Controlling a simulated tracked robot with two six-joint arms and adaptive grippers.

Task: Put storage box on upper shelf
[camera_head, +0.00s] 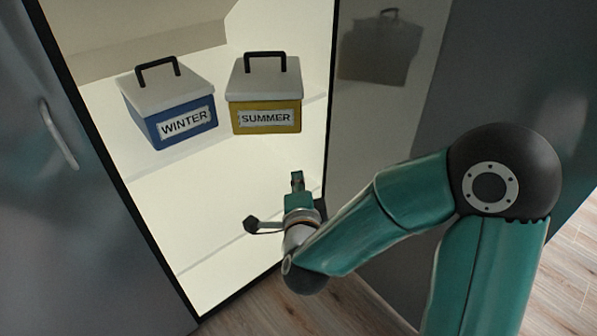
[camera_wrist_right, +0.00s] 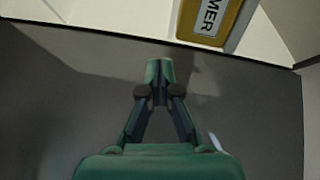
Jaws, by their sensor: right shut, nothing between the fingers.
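A yellow storage box (camera_head: 266,122) labelled SUMMER and a blue storage box (camera_head: 183,121) labelled WINTER stand side by side on a pale surface in the lit cabinet in the head view. Both have light grey lids with black handles. My right gripper (camera_head: 297,177) is below the yellow box in the picture, apart from it, shut and empty. In the right wrist view the shut fingertips (camera_wrist_right: 160,71) point toward the yellow box (camera_wrist_right: 214,18), whose label is partly cut off at the top edge. My left gripper is not in view.
The cabinet has a dark frame and a pale interior (camera_head: 215,195), clear below the boxes. A grey door with a handle (camera_head: 60,135) is at the left. A glossy panel (camera_head: 385,100) at the right carries a dark box-shaped reflection or shadow. Wooden floor (camera_head: 255,312) lies in front.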

